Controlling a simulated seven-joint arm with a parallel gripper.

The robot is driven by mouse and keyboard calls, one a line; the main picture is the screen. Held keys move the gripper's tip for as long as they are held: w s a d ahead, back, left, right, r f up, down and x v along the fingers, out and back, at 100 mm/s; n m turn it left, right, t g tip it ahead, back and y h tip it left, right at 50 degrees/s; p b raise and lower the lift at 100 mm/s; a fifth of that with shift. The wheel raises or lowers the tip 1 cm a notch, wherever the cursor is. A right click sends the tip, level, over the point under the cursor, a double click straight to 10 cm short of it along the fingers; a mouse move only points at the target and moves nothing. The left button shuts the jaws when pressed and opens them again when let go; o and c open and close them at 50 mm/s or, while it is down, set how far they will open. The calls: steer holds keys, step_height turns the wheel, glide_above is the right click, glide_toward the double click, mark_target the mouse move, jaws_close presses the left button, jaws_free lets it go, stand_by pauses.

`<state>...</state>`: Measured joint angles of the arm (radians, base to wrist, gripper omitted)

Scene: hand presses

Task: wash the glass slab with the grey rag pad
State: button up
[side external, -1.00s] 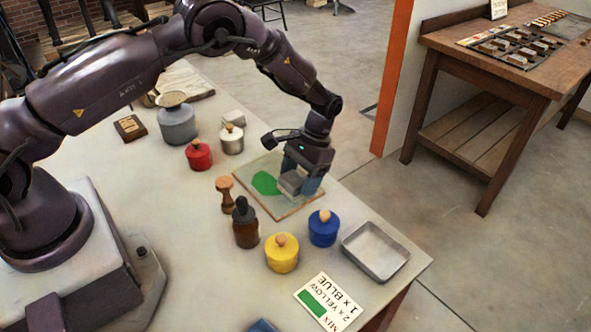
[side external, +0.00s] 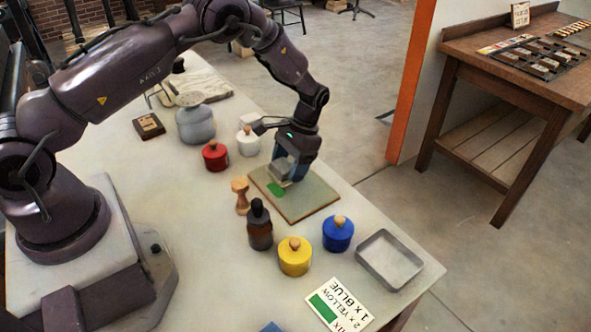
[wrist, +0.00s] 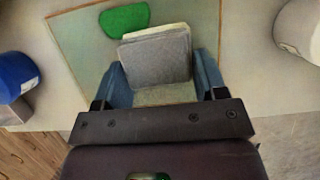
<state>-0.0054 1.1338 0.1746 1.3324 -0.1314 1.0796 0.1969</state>
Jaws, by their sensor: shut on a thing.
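The glass slab (side external: 308,202) lies flat on the bench, its wooden-coloured edge showing. A green paint patch (side external: 275,189) is on its left part; it also shows in the wrist view (wrist: 124,27), just beyond the pad's upper left corner. My gripper (side external: 288,174) is shut on the grey rag pad (side external: 281,166) over the slab's back part. In the wrist view the pad (wrist: 157,55) sits between the blue fingers, with the glass around it. Whether the pad's underside touches the glass is hidden.
A red jar (side external: 215,156) and white jar (side external: 248,144) stand behind the slab. A wooden muller-like piece (side external: 241,197), brown bottle (side external: 259,226), yellow jar (side external: 295,257) and blue jar (side external: 338,234) stand in front. A metal tray (side external: 390,259) lies at the front right.

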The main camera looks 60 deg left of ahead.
mark_target(297, 201)
steer(key=shift+a, duration=0.9)
steer(key=shift+s+a, duration=0.3)
steer(key=shift+s, duration=0.1)
steer(key=shift+s+d, duration=0.2)
steer(key=shift+s, duration=0.45)
steer(key=shift+d, duration=4.95)
step_height(297, 201, up, 8)
steer(key=shift+w+a, duration=0.1)
steer(key=shift+a, duration=0.05)
